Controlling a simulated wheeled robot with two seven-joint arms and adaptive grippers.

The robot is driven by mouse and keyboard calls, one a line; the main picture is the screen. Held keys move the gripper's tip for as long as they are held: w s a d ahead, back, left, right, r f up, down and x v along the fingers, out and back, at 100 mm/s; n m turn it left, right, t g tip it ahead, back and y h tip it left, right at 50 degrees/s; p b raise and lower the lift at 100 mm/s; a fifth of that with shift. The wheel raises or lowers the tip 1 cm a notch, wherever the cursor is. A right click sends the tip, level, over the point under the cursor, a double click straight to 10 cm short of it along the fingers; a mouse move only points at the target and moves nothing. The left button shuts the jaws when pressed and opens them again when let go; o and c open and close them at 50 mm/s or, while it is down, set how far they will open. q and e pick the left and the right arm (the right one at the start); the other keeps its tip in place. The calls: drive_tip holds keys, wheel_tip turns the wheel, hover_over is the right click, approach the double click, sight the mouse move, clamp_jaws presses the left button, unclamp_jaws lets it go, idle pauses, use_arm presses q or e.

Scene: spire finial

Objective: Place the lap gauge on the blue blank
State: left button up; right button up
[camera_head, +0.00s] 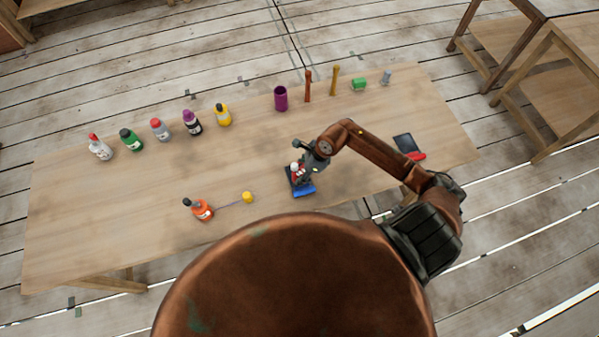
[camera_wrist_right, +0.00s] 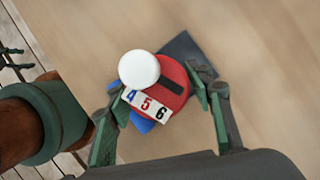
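The lap gauge (camera_wrist_right: 175,98), a red body with a white round knob and a white strip reading 4 5 6, is between the fingers of my right gripper (camera_wrist_right: 156,88). The fingers appear shut on its sides. In the head view the gauge (camera_head: 297,169) is under my right gripper (camera_head: 311,160). The blue blank (camera_head: 305,191), a dark plate with a blue end, lies on the table below; it also shows in the wrist view (camera_wrist_right: 142,123). The gauge looks raised over it and hides its middle; any contact is hidden. My left gripper is not in view.
A dark plate with a red end (camera_head: 404,144) lies at the right. Several bottles and a purple cup (camera_head: 281,98) stand along the back of the table (camera_head: 120,215).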

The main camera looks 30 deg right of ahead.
drive_tip(key=shift+o, duration=1.1)
drive_tip(key=v, duration=1.2)
drive_tip(key=shift+b, duration=0.3)
